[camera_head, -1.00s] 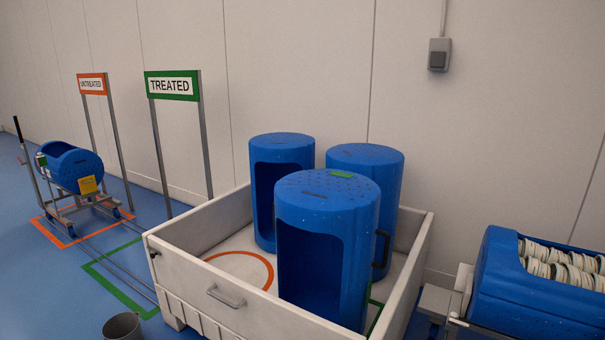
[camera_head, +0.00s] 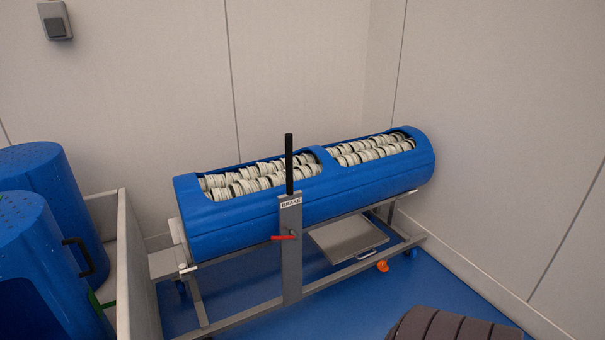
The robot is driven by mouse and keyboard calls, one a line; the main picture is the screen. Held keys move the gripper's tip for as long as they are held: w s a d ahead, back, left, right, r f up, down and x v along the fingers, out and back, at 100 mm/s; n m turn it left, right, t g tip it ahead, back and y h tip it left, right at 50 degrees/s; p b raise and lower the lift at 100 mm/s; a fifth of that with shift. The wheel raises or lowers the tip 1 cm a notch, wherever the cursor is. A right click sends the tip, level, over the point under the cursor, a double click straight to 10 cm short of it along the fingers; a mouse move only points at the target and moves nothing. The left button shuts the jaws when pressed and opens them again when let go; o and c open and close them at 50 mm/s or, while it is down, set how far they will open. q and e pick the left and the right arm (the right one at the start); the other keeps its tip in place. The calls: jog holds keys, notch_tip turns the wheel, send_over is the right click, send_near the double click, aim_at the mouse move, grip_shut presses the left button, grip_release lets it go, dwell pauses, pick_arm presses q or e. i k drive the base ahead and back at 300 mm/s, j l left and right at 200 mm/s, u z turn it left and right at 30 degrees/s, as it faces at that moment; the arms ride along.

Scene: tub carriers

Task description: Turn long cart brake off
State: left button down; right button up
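The long cart (camera_head: 255,307) stands against the back wall near the room's corner and carries a long blue tub (camera_head: 240,228) filled with rows of pale round pieces. On its near side rises a grey metal post with a plate marked BRAKE (camera_head: 291,205) and an upright black handle (camera_head: 289,160). A red lever (camera_head: 284,237) sits on the post below the plate and lies about level, pointing left. No gripper of mine shows in this view.
At left, a pale walled crate (camera_head: 136,270) holds blue tubs (camera_head: 30,270). A small orange object (camera_head: 382,266) is low by the cart's right part. A dark ribbed object (camera_head: 450,325) fills the bottom right edge. Blue floor in front of the cart is open.

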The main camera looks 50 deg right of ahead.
aim_at(294, 236)
jog(key=z, duration=1.6)
jog(key=u, duration=0.15)
jog(key=i+l+u, duration=0.25)
jog(key=u, duration=0.2)
jog(key=i+l+u, duration=0.35)
jog(key=u, duration=0.15)
